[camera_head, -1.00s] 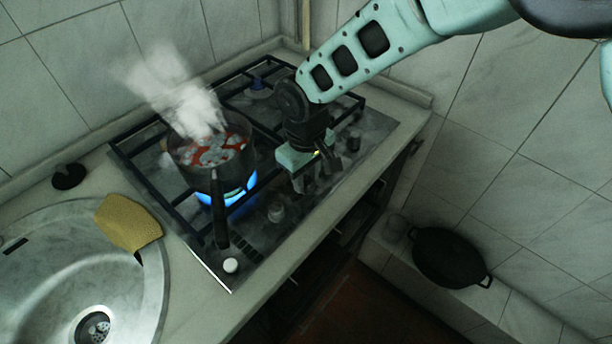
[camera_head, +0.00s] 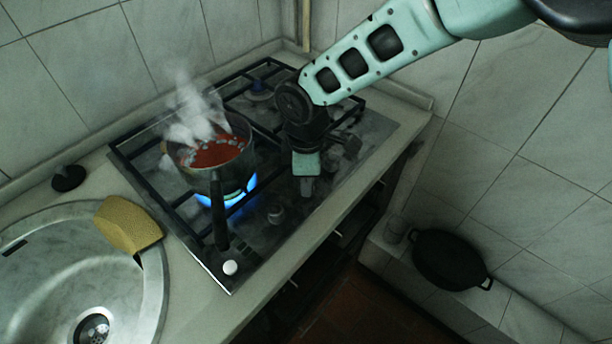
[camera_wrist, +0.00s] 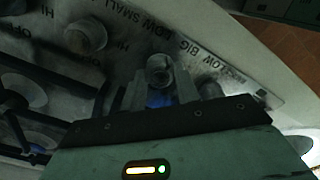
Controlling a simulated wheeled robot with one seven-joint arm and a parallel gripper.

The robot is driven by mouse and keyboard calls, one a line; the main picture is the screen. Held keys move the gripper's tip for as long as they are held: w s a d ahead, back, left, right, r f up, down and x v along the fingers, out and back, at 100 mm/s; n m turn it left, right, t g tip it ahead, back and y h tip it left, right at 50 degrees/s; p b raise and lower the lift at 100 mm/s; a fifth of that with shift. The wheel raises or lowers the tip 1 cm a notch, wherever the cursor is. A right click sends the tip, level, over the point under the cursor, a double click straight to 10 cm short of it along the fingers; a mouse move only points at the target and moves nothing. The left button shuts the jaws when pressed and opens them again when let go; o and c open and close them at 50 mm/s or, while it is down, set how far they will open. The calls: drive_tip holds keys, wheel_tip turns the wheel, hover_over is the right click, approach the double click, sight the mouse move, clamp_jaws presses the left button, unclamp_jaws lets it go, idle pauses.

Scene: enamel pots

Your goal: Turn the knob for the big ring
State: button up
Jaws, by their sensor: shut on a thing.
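In the wrist view, a round knob (camera_wrist: 160,70) sits between my gripper's fingers (camera_wrist: 160,88), with the word BIG printed on the panel beside it. My gripper is shut on this knob. In the head view my gripper (camera_head: 307,183) points down at the hob's front panel, and the held knob cannot be made out clearly. The hob (camera_head: 200,262) has a blue flame (camera_head: 236,192) burning under a pot (camera_head: 215,178) with red contents and steam. Another knob (camera_wrist: 85,36), near the word SMALL, stands to the left in the wrist view.
The pot's dark handle (camera_head: 220,215) sticks out toward the hob's front, left of my gripper. A knob (camera_head: 276,215) and a white button (camera_head: 230,268) are nearby. A sponge cloth (camera_head: 128,224) lies on the sink's edge (camera_head: 155,290). A black pan (camera_head: 448,260) stands on a low ledge at right.

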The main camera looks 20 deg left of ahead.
drive_tip(key=shift+n, duration=0.4)
drive_tip(key=o, duration=1)
drive_tip(key=shift+r, duration=0.1)
wheel_tip(320, 180, up, 17)
drive_tip(key=shift+r+b, duration=0.15)
drive_tip(key=shift+b, duration=1)
drive_tip(key=s+d+m, duration=0.5)
drive_tip(key=d, duration=0.4)
drive_tip(key=s+d+f+m, duration=0.1)
drive_tip(key=s+d+m, duration=0.4)
drive_tip(key=d, duration=0.4)
drive_tip(key=s+d+f+m, duration=0.1)
drive_tip(key=s+d+m, duration=0.4)
drive_tip(key=d, duration=0.5)
drive_tip(key=shift+s+d+y, duration=0.1)
drive_tip(key=shift+s+y, duration=0.2)
drive_tip(key=shift+s, duration=0.7)
